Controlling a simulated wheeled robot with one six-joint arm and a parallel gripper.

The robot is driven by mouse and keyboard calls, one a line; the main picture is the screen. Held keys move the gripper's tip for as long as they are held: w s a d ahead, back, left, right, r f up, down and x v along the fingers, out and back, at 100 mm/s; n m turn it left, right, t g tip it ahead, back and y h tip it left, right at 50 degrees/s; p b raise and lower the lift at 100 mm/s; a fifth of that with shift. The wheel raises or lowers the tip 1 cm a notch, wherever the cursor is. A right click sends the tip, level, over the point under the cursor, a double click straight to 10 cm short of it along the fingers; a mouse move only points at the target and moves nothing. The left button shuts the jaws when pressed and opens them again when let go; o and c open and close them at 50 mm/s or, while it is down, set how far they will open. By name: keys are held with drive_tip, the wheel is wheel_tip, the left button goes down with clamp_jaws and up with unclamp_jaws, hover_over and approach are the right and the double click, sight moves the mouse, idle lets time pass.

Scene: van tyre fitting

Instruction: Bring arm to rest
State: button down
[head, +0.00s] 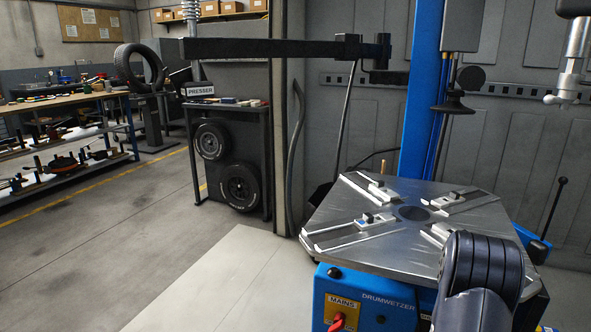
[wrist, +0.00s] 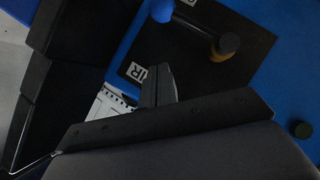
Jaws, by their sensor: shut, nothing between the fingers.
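My gripper (wrist: 158,72) shows in the wrist view as a pair of dark fingers close together, shut and empty. It is in front of a black panel with a partly hidden white label (wrist: 136,72) on the blue machine body (wrist: 270,80). I cannot tell the distance to the panel. In the head view a dark, rounded link of my arm stands at the lower right, in front of the tyre machine's turntable (head: 350,215). My gripper is hidden in that view.
A lever with a round knob (wrist: 222,47) sticks out close to the fingers. The blue machine column (head: 424,100) rises behind the turntable. A rack with two tyres (head: 240,185) and a workbench (head: 60,105) stand at left. The floor (head: 110,240) at left is clear.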

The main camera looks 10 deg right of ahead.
drive_tip(key=w+a+n+h+b, duration=0.1)
drive_tip(key=w+a+n+h, duration=0.1)
drive_tip(key=a+n+h, duration=0.1)
drive_tip(key=w+a+n+t+h+b, duration=0.1)
drive_tip(key=w+a+n+h, duration=0.2)
drive_tip(key=a+n, duration=0.2)
drive_tip(key=shift+w+a+f, duration=0.15)
drive_tip(key=shift+a+f, duration=0.25)
drive_tip(key=shift+a, duration=0.8)
drive_tip(key=shift+r, duration=0.1)
